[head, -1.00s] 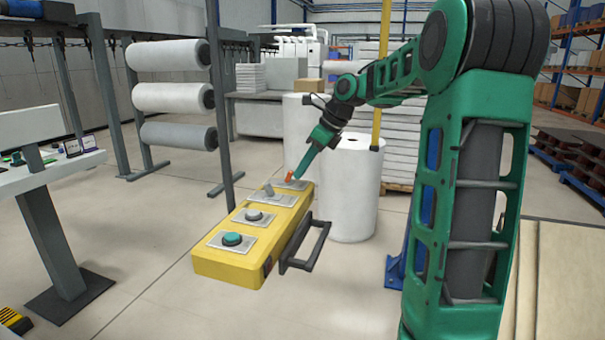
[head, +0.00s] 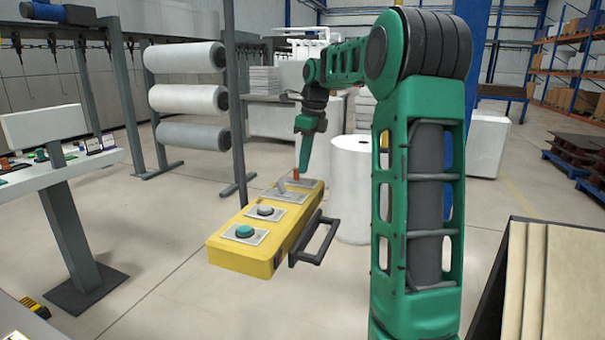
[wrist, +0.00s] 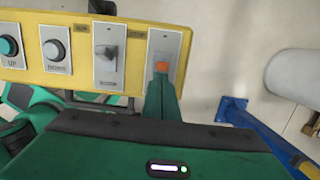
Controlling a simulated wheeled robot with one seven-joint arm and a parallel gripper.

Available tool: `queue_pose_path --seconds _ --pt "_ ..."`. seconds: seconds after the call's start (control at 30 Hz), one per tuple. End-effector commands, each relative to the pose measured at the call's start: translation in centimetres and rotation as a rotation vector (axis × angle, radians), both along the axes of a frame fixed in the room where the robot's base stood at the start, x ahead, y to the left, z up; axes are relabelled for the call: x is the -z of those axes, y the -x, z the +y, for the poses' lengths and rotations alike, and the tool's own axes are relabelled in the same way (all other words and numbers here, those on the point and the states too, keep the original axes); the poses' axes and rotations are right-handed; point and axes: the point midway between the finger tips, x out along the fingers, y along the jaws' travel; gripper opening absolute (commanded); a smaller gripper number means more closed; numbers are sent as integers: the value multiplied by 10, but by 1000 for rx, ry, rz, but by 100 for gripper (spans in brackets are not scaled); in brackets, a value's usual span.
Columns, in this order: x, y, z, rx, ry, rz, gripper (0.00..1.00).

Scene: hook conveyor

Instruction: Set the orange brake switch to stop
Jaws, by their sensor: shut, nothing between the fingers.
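The yellow control box (head: 240,257) hangs in the middle of the head view with a row of controls along its top. The small orange brake switch (head: 297,173) is at its far end; in the wrist view it is an orange tip (wrist: 161,67) on a grey plate (wrist: 166,42). My gripper (head: 304,170) points down at that end, shut and empty. In the wrist view its green fingers (wrist: 160,88) reach right up to the orange tip and hide part of the plate. I cannot tell whether they touch, or which setting the switch is in.
On the box are a green button (head: 244,231), a grey button (head: 265,211) and a grey lever switch (wrist: 107,50). A black handle (head: 315,243) sticks out on its right side. White rolls (head: 350,190) stand behind. A sign stand (head: 80,240) is at left.

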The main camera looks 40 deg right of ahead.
Motion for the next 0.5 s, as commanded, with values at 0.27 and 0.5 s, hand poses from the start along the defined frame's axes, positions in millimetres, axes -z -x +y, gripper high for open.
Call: queue_pose_path --seconds 0.27,0.5 --pt "0 1 -6 9 0 -2 0" --pt "-6 1 -6 9 0 -3 0"
